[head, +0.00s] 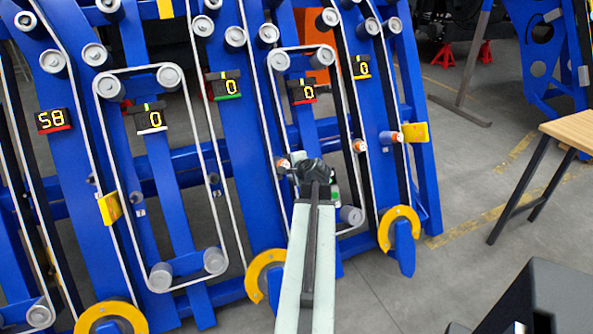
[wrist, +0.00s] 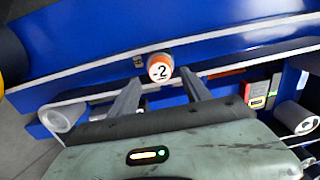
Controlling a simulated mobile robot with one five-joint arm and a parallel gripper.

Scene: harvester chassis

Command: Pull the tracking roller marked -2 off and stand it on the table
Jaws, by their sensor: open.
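The tracking roller marked -2 (wrist: 160,68) shows in the wrist view as a short white cylinder with an orange band. It sits on the blue frame, beside a pale belt. My gripper (wrist: 161,82) is open, with its two fingers reaching toward the roller from either side and nothing clearly held. In the head view my arm reaches forward to the frame, and an orange-and-white roller (head: 283,165) shows just left of the arm's end; its marking cannot be read there. The wooden table (head: 574,128) stands at the right edge; only part of its top shows.
Other orange-banded rollers (head: 359,146) sit farther right on the blue frame (head: 235,170). Belts, grey rollers, number displays and yellow blocks (head: 415,132) crowd the frame. Bare grey floor (head: 470,190) lies between the frame and the table. A black object (head: 540,300) is at lower right.

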